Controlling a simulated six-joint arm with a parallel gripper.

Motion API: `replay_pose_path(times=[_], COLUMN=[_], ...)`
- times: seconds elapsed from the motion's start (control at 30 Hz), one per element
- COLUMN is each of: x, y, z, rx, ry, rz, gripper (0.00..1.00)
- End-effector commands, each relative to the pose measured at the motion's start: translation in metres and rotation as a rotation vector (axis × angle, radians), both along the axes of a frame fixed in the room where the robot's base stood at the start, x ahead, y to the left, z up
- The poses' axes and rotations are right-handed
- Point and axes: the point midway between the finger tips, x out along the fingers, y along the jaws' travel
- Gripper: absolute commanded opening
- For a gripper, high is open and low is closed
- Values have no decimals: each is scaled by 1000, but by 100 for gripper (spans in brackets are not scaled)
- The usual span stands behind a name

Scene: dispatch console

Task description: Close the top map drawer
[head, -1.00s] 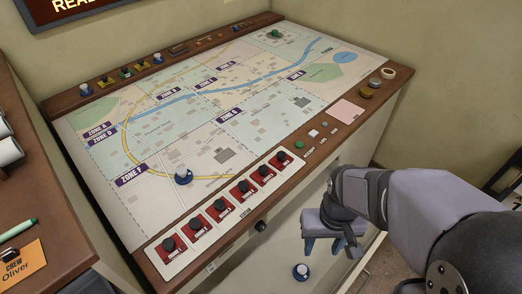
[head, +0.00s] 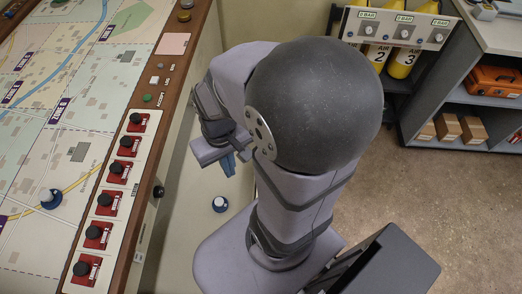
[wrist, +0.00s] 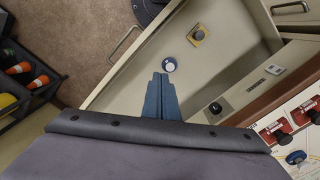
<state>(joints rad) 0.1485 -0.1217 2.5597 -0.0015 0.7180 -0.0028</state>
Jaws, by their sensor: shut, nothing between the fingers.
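The map drawer (head: 205,245) is pulled out from under the map console, with its pale interior showing. In the wrist view the open drawer (wrist: 150,60) shows its front panel with a metal handle (wrist: 126,42). A yellow piece with a dark round centre (wrist: 197,35) lies farther along. My gripper (head: 229,166) is over the drawer, its blue fingers (wrist: 160,80) shut together and empty. My arm hides much of the drawer front in the head view.
The map console (head: 128,215), with red switch panels and a dark knob (head: 158,191) on its side, stands left of the drawer. A shelf unit (head: 470,110) and yellow air cylinders (head: 402,62) stand at the back right.

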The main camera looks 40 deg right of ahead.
Motion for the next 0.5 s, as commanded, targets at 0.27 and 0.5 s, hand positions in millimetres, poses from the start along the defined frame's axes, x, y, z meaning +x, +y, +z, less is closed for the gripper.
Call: replay_pose_path(times=[0.27,0.5], x=[-52,-93], y=[-65,-114], z=[-65,-117], rx=[55,146], ry=[154,244], rz=[-385,-741], gripper=[0,0])
